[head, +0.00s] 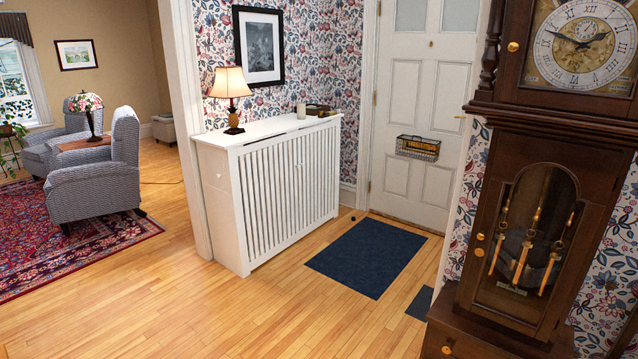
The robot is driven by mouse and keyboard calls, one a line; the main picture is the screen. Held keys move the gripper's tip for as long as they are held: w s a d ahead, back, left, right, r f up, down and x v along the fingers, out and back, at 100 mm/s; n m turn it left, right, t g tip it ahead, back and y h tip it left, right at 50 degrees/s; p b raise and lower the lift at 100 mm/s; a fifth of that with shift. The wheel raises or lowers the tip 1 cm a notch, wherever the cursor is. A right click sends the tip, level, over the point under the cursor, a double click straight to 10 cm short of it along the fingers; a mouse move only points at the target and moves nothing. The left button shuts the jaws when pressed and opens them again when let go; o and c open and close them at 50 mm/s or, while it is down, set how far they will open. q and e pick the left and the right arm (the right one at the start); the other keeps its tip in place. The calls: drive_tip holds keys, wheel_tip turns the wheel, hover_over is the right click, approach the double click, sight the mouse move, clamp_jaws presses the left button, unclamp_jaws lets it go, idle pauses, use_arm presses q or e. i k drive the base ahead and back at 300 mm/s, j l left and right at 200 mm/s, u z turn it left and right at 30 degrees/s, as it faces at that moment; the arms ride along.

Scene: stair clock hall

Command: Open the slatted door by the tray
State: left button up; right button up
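A white cabinet (260,133) with a slatted front stands against the floral wall in the middle of the head view. The slatted part nearer the lamp (265,193) is on the left. The slatted door (319,175) on the right is below a small dark brown thing (317,109) on the cabinet top, which looks like the tray. The doors appear shut; small knobs near the middle of the front are hard to make out. Neither of my grippers is in view.
A lit table lamp (231,97) and a pale candle (301,110) stand on the cabinet. A dark blue mat (367,257) lies right of it, before a white door (412,130). A tall clock (534,210) stands at right. Wooden floor (225,305) before the cabinet is clear.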

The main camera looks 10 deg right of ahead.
sight(315, 150)
drive_tip(key=i, duration=1.9)
drive_tip(key=i+l+u, duration=0.1)
drive_tip(key=i, duration=0.9)
drive_tip(key=i+l, duration=0.1)
drive_tip(key=i, duration=0.85)
drive_tip(key=i+l, duration=0.15)
drive_tip(key=i, duration=0.8)
drive_tip(key=j+u, duration=0.05)
